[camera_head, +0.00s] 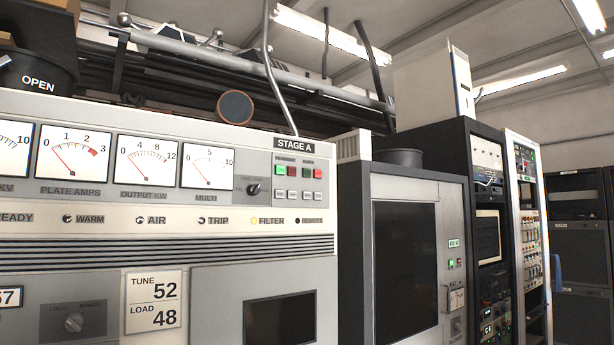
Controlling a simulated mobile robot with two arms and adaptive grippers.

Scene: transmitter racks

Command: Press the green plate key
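A small cluster of keys sits at the upper right of the grey STAGE A cabinet (165,245). It has two pairs under small labels that I cannot read clearly. The left pair has a bright green key (281,170) and a dark key beside it. The right pair, under the shorter label, has a dark key (306,172) that may be unlit green, and a bright red key (318,173). I cannot tell for sure which pair is the plate pair. Pale rectangular keys (292,195) lie below. Neither of my grippers is in view.
A black knob (254,189) sits left of the keys, beside a row of meters (148,162). A cabinet with a dark window (405,268) and several equipment racks (490,230) stand to the right. Metal pipes (250,68) run above.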

